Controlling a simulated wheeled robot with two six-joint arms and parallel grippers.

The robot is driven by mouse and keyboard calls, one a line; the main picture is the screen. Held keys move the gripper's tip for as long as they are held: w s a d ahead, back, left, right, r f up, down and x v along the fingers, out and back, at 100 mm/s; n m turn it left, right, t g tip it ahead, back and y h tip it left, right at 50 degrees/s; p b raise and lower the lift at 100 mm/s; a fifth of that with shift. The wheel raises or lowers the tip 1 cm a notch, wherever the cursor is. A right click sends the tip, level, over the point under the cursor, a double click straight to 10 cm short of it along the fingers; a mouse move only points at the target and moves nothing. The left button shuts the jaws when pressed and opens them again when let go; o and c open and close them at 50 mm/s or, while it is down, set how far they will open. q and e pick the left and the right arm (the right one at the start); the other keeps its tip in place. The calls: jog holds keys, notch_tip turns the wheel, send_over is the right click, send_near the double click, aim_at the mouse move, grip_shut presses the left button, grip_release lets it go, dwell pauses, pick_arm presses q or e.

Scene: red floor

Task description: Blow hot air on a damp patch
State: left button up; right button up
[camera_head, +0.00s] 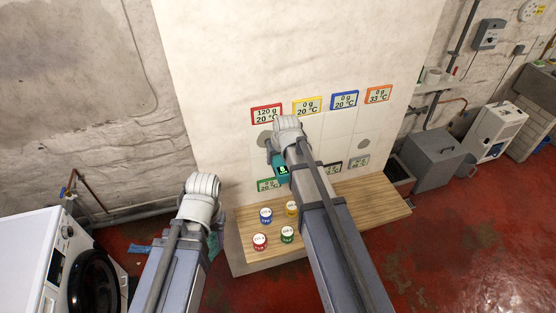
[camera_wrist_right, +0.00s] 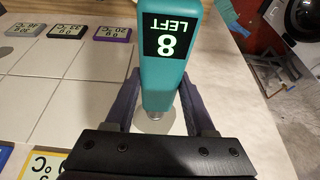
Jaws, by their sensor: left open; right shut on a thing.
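My right gripper (camera_head: 277,160) is shut on a teal hand tool (camera_head: 282,170) in front of the wall panel. In the right wrist view the tool (camera_wrist_right: 172,75) stands between both fingers (camera_wrist_right: 157,100), its display reading "8 LEFT" upside down. A grey round patch (camera_wrist_right: 155,124) shows behind the tool's silver end; whether they touch I cannot tell. In the head view, grey round patches are on the tiles at left (camera_head: 264,139) and right (camera_head: 364,143). The red-framed sign (camera_head: 266,114) reads 120 g, 20 °C. My left gripper (camera_head: 214,243) is open, low at left, mostly hidden by its wrist.
Yellow (camera_head: 307,105), blue (camera_head: 344,99) and orange (camera_head: 378,94) signs read 0 g. Blue (camera_head: 265,215), yellow (camera_head: 291,209), red (camera_head: 260,241) and green (camera_head: 287,234) labelled pots stand on a wooden bench (camera_head: 385,205). A washing machine (camera_head: 50,262) is at left, a grey box (camera_head: 432,158) at right.

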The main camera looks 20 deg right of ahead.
aim_at(281, 165)
jog(key=shift+w+r, duration=0.1)
jog(key=shift+w, duration=0.85)
dwell(2.5)
jog(key=shift+s, duration=2.8)
